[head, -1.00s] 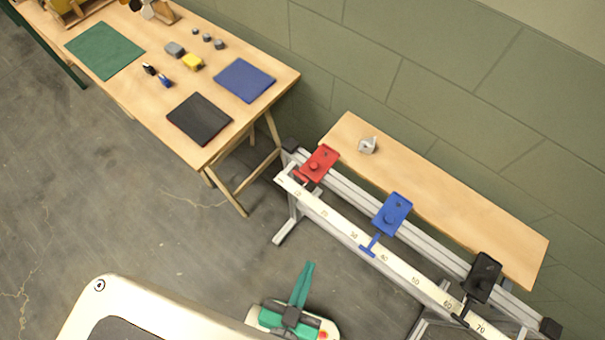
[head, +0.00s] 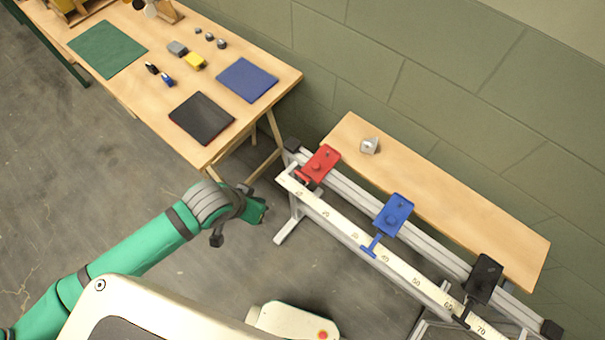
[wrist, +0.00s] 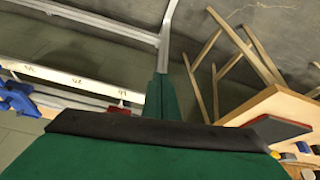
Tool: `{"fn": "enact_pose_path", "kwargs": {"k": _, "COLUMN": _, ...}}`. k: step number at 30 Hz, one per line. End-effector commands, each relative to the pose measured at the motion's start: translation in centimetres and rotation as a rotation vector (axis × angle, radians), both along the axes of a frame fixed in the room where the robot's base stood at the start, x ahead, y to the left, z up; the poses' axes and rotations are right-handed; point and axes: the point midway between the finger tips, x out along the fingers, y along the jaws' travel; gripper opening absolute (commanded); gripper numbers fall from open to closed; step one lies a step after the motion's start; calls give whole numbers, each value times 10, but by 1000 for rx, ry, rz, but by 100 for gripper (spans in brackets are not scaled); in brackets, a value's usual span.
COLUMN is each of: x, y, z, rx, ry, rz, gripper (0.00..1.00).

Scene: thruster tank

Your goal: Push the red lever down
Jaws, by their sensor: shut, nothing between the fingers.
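The red carriage (head: 321,161) sits at the left end of the pale rail, with a small red lever (head: 302,175) on its front side by the scale. A bit of red (wrist: 118,109) also shows at the rail in the wrist view, mostly hidden behind my gripper. My gripper (head: 262,213) is green, shut and empty. In the head view it is left of and below the red lever, clear of the rail and touching nothing. Its closed fingers (wrist: 163,97) point up the middle of the wrist view.
A blue carriage (head: 393,214) and a black carriage (head: 484,278) sit farther right on the rail. A wooden bench (head: 440,205) runs behind it. A wooden table (head: 190,100) with pads and small parts stands at the left, its legs near my gripper. Open floor lies in front.

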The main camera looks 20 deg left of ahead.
Motion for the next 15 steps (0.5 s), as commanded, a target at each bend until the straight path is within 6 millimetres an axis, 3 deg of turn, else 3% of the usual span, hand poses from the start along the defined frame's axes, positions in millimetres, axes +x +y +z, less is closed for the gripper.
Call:
{"fn": "enact_pose_path", "kwargs": {"k": 1, "x": 15, "y": -5, "z": 12, "rx": 8, "ry": 23, "rz": -21, "gripper": 0}}
{"fn": "enact_pose_path", "kwargs": {"k": 6, "x": 50, "y": -26, "z": 55, "rx": 32, "ry": 119, "rz": -61, "gripper": 0}}
{"fn": "enact_pose_path", "kwargs": {"k": 15, "x": 80, "y": -76, "z": 129, "rx": 78, "ry": 249, "rz": -151, "gripper": 0}}
